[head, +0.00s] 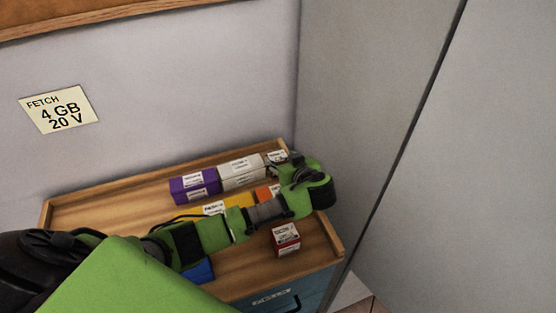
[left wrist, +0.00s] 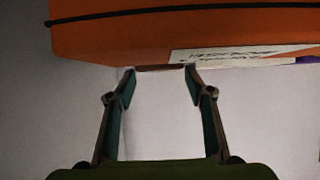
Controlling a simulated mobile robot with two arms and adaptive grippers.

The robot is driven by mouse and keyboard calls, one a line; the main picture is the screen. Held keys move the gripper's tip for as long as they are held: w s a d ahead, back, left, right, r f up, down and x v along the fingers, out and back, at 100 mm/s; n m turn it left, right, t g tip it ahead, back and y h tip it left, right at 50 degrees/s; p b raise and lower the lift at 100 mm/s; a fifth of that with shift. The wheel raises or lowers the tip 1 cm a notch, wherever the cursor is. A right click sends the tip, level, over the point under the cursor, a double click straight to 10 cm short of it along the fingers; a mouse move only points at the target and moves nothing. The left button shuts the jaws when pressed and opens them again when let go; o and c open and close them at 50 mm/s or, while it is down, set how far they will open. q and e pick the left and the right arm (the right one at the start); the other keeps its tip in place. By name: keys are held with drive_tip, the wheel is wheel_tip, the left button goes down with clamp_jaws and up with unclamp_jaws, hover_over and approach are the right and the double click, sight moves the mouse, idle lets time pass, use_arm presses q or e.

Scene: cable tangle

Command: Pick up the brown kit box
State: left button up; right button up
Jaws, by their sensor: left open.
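A small box with a white label (head: 277,156) stands at the back right corner of the wooden tray top; it is partly hidden, and I cannot tell whether it is the brown kit box. My left gripper (head: 284,168) is close in front of it, mostly hidden by my wrist. In the left wrist view my left gripper (left wrist: 160,76) is open, with its two fingers apart. A thin reddish-brown strip (left wrist: 160,68) shows between the fingertips, under the edge of a large orange box (left wrist: 150,35). My right gripper is not in view.
On the wooden tray top (head: 115,205) are purple (head: 194,186), white (head: 241,174), yellow (head: 238,201), orange (head: 264,192), blue (head: 201,271) and red-and-white (head: 286,238) boxes. A grey panel (head: 350,100) rises close at right. The tray's left part is clear.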

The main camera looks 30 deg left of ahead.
use_arm(q)
drive_tip(key=shift+x, duration=0.95)
drive_tip(key=shift+s+d+f, duration=0.1)
drive_tip(key=shift+c, duration=0.9)
drive_tip(key=c, duration=0.8)
